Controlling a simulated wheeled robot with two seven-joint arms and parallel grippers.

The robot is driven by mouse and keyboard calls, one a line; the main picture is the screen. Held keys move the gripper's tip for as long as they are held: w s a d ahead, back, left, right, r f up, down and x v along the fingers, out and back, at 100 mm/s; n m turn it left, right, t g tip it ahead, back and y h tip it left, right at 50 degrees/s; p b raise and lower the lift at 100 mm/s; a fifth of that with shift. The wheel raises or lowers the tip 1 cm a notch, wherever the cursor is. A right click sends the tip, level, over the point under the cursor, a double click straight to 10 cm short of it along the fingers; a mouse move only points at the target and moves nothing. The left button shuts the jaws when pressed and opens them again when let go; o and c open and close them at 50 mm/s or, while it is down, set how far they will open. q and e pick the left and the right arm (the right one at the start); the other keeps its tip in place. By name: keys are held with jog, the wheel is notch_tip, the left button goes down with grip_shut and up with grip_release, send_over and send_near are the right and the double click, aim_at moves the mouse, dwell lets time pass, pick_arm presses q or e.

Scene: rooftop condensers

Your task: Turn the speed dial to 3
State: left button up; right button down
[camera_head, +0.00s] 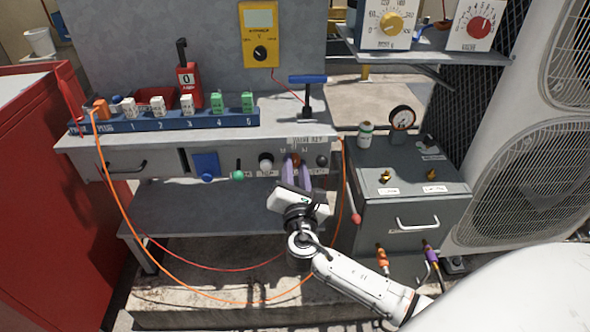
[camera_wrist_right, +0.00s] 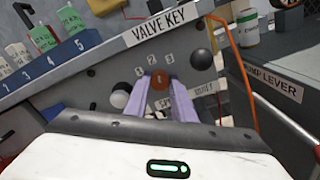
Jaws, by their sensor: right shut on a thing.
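The speed dial, a small brown-orange knob (camera_wrist_right: 159,80), is on the grey front panel of the bench, with small digits printed in an arc above it. Its label below is partly covered by my fingers. My right gripper (camera_head: 296,167) reaches up to the panel, and its two purple fingers are shut on the dial, one on each side. The gripper fingers show in the right wrist view (camera_wrist_right: 157,90). I cannot tell which digit the dial points at. My left gripper is not in view.
Beside the dial are a white knob (camera_head: 265,162) and a black knob (camera_head: 322,161); a green knob (camera_head: 237,175) is farther left. An orange cable (camera_head: 118,206) loops below the bench. A grey box (camera_head: 412,213) with a handle stands to the right.

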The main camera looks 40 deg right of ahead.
jog(key=m+b, duration=0.1)
jog(key=m, duration=0.2)
jog(key=shift+f+b, duration=0.2)
jog(key=shift+b, duration=0.1)
jog(key=shift+m+b, duration=0.4)
jog(key=shift+m, duration=0.5)
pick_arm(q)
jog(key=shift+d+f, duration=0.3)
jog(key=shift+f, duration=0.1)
pick_arm(e)
jog(key=shift+r+m, duration=0.1)
jog(key=shift+m, duration=0.3)
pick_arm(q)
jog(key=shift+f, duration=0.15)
pick_arm(e)
jog(key=c, duration=1.5)
grip_release()
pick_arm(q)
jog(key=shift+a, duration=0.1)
pick_arm(e)
jog(key=v, duration=1)
jog(key=shift+s, duration=0.2)
